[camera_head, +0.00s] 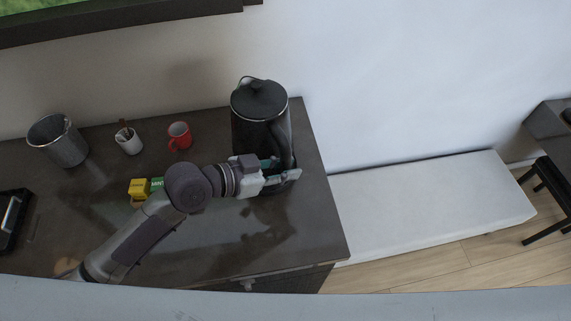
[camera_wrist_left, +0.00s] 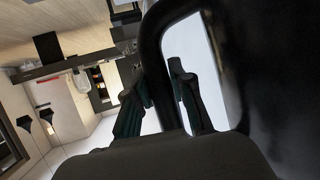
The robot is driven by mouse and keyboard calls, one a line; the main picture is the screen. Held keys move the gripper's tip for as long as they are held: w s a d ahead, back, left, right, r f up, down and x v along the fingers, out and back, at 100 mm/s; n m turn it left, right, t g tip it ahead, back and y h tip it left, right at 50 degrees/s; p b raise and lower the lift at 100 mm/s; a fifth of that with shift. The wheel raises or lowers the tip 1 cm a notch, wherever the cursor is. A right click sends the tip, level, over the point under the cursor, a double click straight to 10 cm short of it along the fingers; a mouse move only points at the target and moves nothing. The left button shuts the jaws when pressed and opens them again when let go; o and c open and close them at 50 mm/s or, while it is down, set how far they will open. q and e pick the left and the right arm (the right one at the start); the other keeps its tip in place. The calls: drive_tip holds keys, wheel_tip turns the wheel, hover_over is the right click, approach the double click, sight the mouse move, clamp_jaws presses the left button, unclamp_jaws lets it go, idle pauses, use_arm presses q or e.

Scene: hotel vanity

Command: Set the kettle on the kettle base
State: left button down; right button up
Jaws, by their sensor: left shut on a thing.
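The black kettle (camera_head: 258,104) stands upright at the right end of the dark vanity top, with its lid on and its handle toward me. My left gripper (camera_head: 281,172) is shut on the kettle's handle. In the left wrist view, the handle (camera_wrist_left: 154,50) passes between the fingers (camera_wrist_left: 160,100) and the dark kettle body (camera_wrist_left: 270,80) fills the right side. The kettle base cannot be made out; the kettle and my gripper hide the area under it. I cannot tell whether the kettle's bottom touches anything. My right gripper is not in view.
A red mug (camera_head: 179,136), a white cup with sticks (camera_head: 129,141) and a dark bucket (camera_head: 58,140) stand along the back. A yellow box (camera_head: 139,188) and a green box (camera_head: 157,184) lie near my arm. The vanity top (camera_head: 310,225) is clear at front right. A white bench (camera_head: 430,200) stands right.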

use_arm(q)
drive_tip(key=f+b, duration=0.2)
drive_tip(key=f, duration=0.1)
drive_tip(key=shift+w+f, duration=0.25)
drive_tip(key=shift+w, duration=0.15)
drive_tip(key=shift+s+f+b, duration=0.1)
drive_tip(key=shift+f+b, duration=0.15)
drive_tip(key=shift+b, duration=0.25)
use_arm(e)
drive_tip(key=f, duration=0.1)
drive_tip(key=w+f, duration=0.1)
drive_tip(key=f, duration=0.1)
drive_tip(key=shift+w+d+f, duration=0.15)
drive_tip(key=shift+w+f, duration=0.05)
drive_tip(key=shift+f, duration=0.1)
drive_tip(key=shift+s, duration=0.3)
use_arm(q)
drive_tip(key=shift+s, duration=0.15)
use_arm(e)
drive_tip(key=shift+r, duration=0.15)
